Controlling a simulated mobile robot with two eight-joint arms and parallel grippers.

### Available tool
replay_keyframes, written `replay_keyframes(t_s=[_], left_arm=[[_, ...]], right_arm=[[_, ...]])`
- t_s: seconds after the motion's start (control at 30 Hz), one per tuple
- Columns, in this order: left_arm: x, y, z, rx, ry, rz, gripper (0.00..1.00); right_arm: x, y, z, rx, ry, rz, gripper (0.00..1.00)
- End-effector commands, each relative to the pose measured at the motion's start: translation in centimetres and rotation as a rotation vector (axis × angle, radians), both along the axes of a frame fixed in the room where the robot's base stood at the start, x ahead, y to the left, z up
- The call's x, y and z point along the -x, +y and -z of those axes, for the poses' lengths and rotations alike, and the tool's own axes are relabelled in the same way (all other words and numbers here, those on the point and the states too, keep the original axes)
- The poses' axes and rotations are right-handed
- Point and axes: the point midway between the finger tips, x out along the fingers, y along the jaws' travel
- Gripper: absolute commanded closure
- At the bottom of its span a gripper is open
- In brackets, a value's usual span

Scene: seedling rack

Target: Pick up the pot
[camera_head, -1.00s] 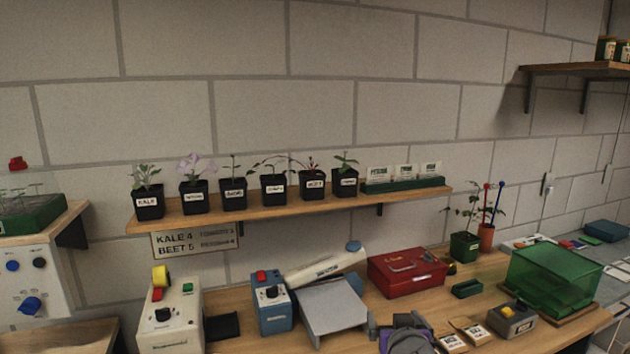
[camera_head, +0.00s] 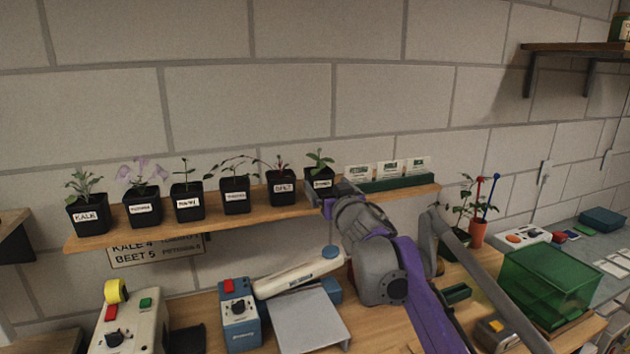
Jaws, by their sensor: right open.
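Several small black pots with seedlings and white labels stand in a row on a wooden wall shelf (camera_head: 255,218). From left they include the kale pot (camera_head: 88,218), a pot with pale purple flowers (camera_head: 143,209), and the beet pot (camera_head: 282,188). My right gripper (camera_head: 324,198) is open at the rightmost pot (camera_head: 319,183), just in front of its lower part. The gripper hides some of that pot, and I cannot tell whether they touch. My left gripper is not in view.
A green holder with seed packets (camera_head: 390,182) sits right of the pots. On the bench below are a blue control box (camera_head: 239,314), a white tube (camera_head: 300,272), a grey plate (camera_head: 298,320) and a green translucent bin (camera_head: 550,280). A sign (camera_head: 150,250) hangs under the shelf.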

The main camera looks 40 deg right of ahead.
Motion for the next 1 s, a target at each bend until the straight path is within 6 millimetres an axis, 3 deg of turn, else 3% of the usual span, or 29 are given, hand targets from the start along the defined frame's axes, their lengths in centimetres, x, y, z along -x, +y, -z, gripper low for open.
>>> replay_keyframes(t_s=[0.1,0.37,0.63,0.97,1.0], left_arm=[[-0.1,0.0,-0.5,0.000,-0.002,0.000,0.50],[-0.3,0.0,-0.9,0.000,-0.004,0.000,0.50],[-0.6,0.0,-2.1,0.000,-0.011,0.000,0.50],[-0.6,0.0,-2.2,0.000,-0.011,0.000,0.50],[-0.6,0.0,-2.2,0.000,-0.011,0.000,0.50]], right_arm=[[-1.7,-0.7,-0.1,0.000,-0.001,-0.001,0.00],[-3.6,-1.6,-0.1,-0.001,0.000,0.000,0.00],[-6.9,-3.1,-0.2,0.000,0.000,0.000,0.00],[-7.5,-3.4,-0.1,0.000,0.001,0.001,0.00],[-7.5,-3.4,-0.1,0.000,0.001,0.001,0.07]])
